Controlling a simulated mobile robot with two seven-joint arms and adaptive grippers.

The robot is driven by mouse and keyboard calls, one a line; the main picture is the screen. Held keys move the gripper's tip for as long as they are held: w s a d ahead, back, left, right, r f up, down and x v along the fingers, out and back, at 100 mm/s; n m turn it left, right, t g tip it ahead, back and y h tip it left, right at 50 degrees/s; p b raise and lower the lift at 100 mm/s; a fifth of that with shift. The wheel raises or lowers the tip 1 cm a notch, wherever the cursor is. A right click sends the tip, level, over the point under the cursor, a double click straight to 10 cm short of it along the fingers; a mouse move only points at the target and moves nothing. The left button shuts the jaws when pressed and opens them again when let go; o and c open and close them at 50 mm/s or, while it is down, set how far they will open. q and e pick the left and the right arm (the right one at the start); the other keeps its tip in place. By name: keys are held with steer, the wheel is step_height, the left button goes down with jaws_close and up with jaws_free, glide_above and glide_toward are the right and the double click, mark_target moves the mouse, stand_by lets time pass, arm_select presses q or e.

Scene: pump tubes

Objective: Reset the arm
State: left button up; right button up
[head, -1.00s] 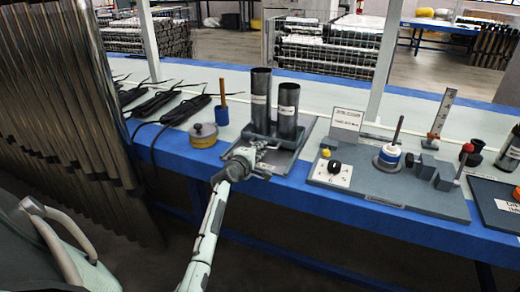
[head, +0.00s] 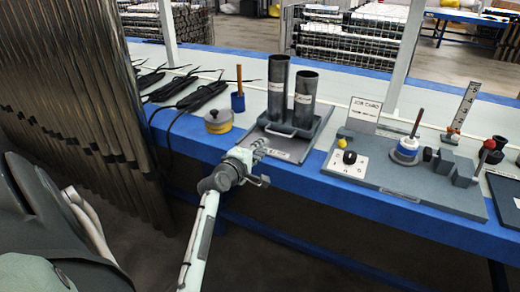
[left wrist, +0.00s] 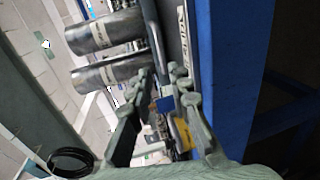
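My left gripper (head: 256,163) is at the front edge of the bench, just before the grey tray (head: 323,125) that holds two dark metal tubes. The taller-looking left tube (head: 277,100) and the right tube (head: 303,108) stand upright, each with a pale label. In the left wrist view, the fingers of the left gripper (left wrist: 168,85) are apart with nothing held between them. The tubes (left wrist: 105,33) show sideways there, beyond the fingers. My right gripper is not in view.
A yellow tin (head: 218,121), a blue-based wooden-handled tool (head: 238,101) and black cables (head: 190,95) lie left of the tray. A grey fixture board (head: 430,190) with a job card (head: 363,112) stands to the right. Tall metal tubes (head: 80,110) stand at far left.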

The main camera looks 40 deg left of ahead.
arm_select(q)
steer(key=shift+s+d+r, duration=0.1)
steer(key=shift+s, duration=0.25)
stand_by(0.3)
steer(key=s+d+f+m+g+h, duration=0.1)
steer(key=s+d+f+m+g, duration=0.1)
steer(key=s+d+f+m, duration=0.3)
steer(key=s+d+f+m+g+h, duration=0.1)
steer(key=d+f+m+g, duration=0.15)
steer(key=f, duration=0.35)
steer(key=s+d+f+m+g+h, duration=0.1)
steer(key=s+d+f+m+g, duration=0.15)
steer(key=d+f+m, duration=0.3)
steer(key=s+d+f+m+g, duration=0.2)
steer(key=s+f+m, duration=0.2)
steer(key=s, duration=0.5)
steer(key=s+d+f+m+g, duration=0.3)
steer(key=s+f+m, duration=0.2)
steer(key=s+f, duration=0.2)
steer(key=shift+s+d+f+y, duration=0.2)
steer(key=shift+s+y, duration=0.2)
steer(key=shift+s, duration=0.85)
